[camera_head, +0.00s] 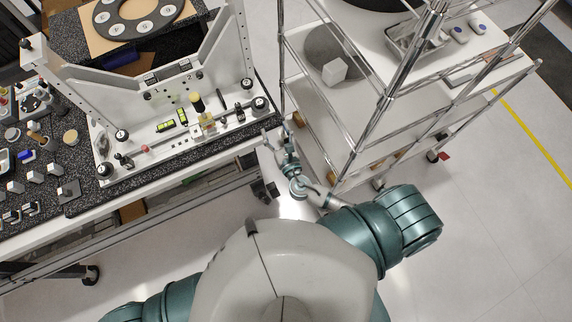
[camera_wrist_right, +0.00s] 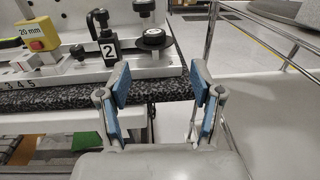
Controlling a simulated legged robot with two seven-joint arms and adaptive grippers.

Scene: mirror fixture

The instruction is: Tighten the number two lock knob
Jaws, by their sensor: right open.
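The mirror fixture's white base (camera_head: 180,137) stands on a speckled black bench top. I cannot tell which one is the lock knob. My right gripper (camera_head: 277,140) is open and empty, off the bench's front edge; its blue-padded fingers (camera_wrist_right: 160,86) are apart below the knob. My left gripper is out of view.
A wire-frame cart (camera_head: 345,135) stands close on the right of my right gripper. A yellow block marked 20 mm (camera_wrist_right: 38,36) sits left of the 2 mark. Small parts (camera_head: 33,177) crowd the left bench. Open floor lies right of the cart.

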